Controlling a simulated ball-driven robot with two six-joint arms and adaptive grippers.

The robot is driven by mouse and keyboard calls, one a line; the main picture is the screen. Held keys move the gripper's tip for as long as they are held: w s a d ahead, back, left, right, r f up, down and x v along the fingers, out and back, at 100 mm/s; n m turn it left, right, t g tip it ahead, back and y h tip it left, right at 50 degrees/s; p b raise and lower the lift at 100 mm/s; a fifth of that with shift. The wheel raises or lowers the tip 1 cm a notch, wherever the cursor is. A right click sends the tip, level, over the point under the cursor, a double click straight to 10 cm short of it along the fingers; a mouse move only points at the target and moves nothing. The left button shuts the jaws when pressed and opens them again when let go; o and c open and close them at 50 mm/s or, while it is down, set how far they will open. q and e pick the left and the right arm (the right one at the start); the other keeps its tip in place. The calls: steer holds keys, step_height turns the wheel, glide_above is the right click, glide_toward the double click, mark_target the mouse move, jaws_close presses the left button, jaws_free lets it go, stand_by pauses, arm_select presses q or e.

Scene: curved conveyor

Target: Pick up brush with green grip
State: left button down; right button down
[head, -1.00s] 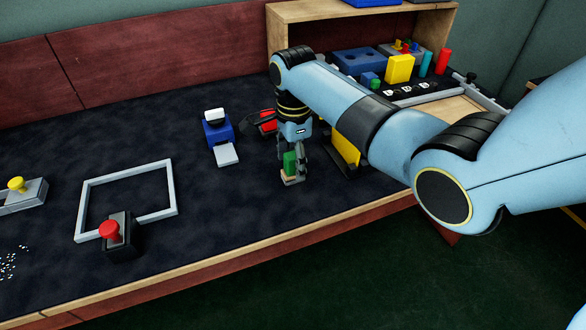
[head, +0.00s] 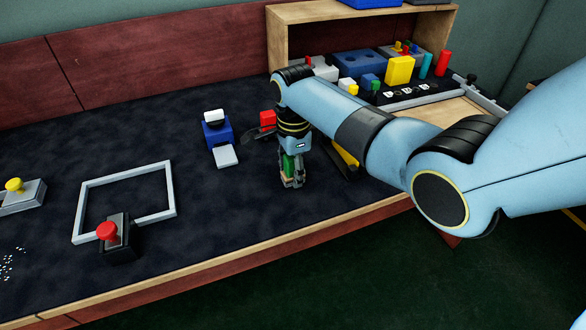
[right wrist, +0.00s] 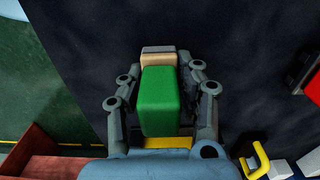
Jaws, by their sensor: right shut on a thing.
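The brush with a green grip (right wrist: 160,97) is between the fingers of my right gripper (right wrist: 164,85) in the right wrist view. A tan block part and a grey end show beyond the green grip. In the head view my right gripper (head: 292,180) points down at the dark table top, shut on the green grip (head: 288,164), which is partly hidden by the fingers. The brush's lower end is at or close to the table; I cannot tell if it touches. My left gripper is not in view.
A yellow-fronted object (head: 345,158) stands close right of my gripper, and a red block (head: 267,118) is behind it. A blue-and-white device (head: 217,135) and a grey frame (head: 170,188) are to the left. A wooden shelf (head: 277,42) with several blocks stands behind.

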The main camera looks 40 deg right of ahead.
steer(key=shift+r, duration=0.6)
step_height(320, 180, up, 3)
steer(key=shift+f+p, duration=0.1)
steer(key=shift+p, duration=0.4)
steer(key=s+d+r+p, duration=0.2)
steer(key=s+r, duration=0.5)
steer(key=s, duration=0.4)
steer(key=shift+d+p, duration=0.3)
steer(key=shift+d, duration=0.45)
